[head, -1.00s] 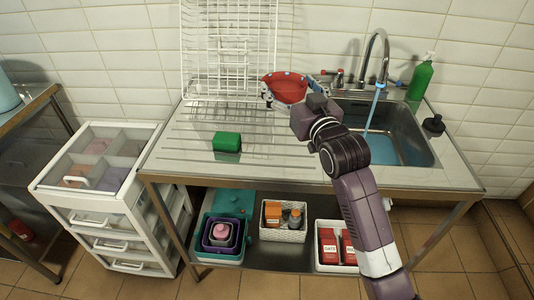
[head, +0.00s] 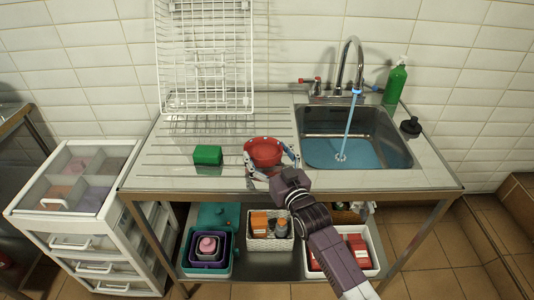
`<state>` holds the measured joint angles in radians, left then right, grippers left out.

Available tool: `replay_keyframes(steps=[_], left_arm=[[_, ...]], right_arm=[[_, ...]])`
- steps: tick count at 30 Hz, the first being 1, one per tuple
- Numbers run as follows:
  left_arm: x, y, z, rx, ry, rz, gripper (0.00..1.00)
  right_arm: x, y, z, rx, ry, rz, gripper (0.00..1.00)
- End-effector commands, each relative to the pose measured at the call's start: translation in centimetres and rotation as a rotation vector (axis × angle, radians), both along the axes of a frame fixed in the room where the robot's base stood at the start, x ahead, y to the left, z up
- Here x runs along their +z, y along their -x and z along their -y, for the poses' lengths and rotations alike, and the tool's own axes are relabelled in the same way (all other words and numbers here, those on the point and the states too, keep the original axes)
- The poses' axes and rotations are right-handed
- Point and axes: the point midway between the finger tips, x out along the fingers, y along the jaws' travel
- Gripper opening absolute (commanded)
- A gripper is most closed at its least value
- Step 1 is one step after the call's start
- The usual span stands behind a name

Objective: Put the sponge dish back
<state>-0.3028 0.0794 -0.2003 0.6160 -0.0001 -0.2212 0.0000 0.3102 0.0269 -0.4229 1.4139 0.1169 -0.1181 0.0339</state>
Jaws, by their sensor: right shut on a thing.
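The red dish (head: 263,150) is a small round bowl-like piece, seen in the head view over the front of the ribbed drainboard, left of the sink. My right gripper (head: 270,162) is shut on it, with its fingers on either side of the dish. I cannot tell whether the dish touches the steel surface. A green sponge-like block (head: 208,155) lies on the drainboard just left of the dish, apart from it. My left gripper is not in view.
A white wire rack (head: 205,60) stands at the back left. Water runs from the tap (head: 345,65) into the sink (head: 310,148). A green bottle (head: 396,82) and a black stopper (head: 410,126) are at the right. A white drawer cart (head: 85,215) stands left; bins sit on the lower shelf.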

Motion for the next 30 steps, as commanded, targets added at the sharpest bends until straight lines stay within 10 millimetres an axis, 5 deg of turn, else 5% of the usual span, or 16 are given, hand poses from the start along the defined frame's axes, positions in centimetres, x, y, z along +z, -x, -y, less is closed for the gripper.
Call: replay_keyframes(steps=[12, 13, 17, 30], left_arm=[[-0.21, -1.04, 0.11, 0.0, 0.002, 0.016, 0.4], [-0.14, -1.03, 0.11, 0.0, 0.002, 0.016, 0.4], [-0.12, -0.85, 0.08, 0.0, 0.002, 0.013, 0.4], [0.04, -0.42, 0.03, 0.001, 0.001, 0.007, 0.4]], right_arm=[[-0.58, -0.01, 0.0, 0.0, -0.001, 0.002, 0.52], [-0.54, -0.01, 0.0, 0.0, -0.001, 0.002, 0.81], [-0.5, 0.0, -0.01, 0.0, 0.0, 0.001, 0.95], [-0.29, 0.4, 0.19, 0.0, 0.0, 0.0, 0.96]])
